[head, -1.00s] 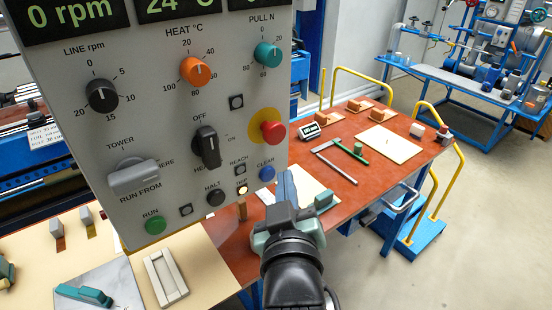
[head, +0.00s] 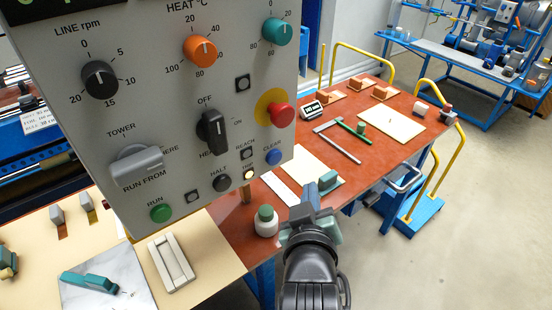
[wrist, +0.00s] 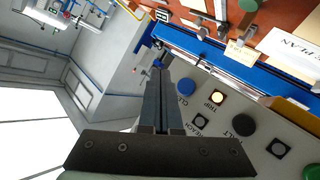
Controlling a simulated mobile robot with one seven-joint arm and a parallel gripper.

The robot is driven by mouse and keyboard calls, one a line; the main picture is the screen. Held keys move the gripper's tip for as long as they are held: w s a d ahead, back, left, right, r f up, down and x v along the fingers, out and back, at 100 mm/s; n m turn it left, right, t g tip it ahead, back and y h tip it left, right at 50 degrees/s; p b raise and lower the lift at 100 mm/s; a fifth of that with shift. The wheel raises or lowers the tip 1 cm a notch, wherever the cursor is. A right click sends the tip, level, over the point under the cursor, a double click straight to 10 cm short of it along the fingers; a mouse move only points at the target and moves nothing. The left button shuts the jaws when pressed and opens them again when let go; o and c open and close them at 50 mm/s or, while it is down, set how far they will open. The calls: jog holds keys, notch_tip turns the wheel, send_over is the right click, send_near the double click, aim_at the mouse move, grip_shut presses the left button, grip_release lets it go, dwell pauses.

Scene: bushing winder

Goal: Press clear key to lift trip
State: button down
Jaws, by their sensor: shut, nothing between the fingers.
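The blue CLEAR key (head: 273,157) sits at the lower right of the grey control panel, and it also shows in the wrist view (wrist: 186,87). The TRIP lamp (head: 249,174) beside it glows pale yellow, also in the wrist view (wrist: 217,97). My gripper (head: 309,192) is shut and empty, to the right of and below the CLEAR key in the head view. In the wrist view its fingertips (wrist: 160,76) appear just left of the key, with a gap in the picture. I see no contact with the key.
The red emergency knob (head: 282,115) sticks out above the key. The HALT key (head: 222,183) and green RUN key (head: 161,213) lie to the left. A green-capped white bottle (head: 265,221) stands below the panel. The red bench (head: 385,155) holds several tools and boards.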

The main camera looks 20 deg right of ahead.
aim_at(281, 158)
jog(key=w+a+b, duration=0.1)
jog(key=w+a, duration=0.1)
jog(key=w, duration=0.4)
jog(key=shift+w+a, duration=0.2)
jog(key=shift+w, duration=0.15)
jog(key=shift+w, duration=0.1)
dwell(1.7)
jog(key=shift+w+a, duration=0.15)
jog(key=shift+w, duration=0.15)
jog(key=shift+w+a, duration=0.15)
jog(key=shift+w, duration=0.25)
dwell(0.6)
dwell(0.4)
jog(key=shift+s+d+p, duration=0.25)
jog(key=shift+s+p, duration=0.05)
jog(key=shift+s, duration=0.5)
jog(key=s, duration=0.1)
jog(key=s+d+p, duration=0.1)
jog(key=s, duration=0.2)
jog(key=shift+s+d+p, duration=0.3)
jog(key=shift+s+d, duration=0.05)
jog(key=shift+d, duration=0.05)
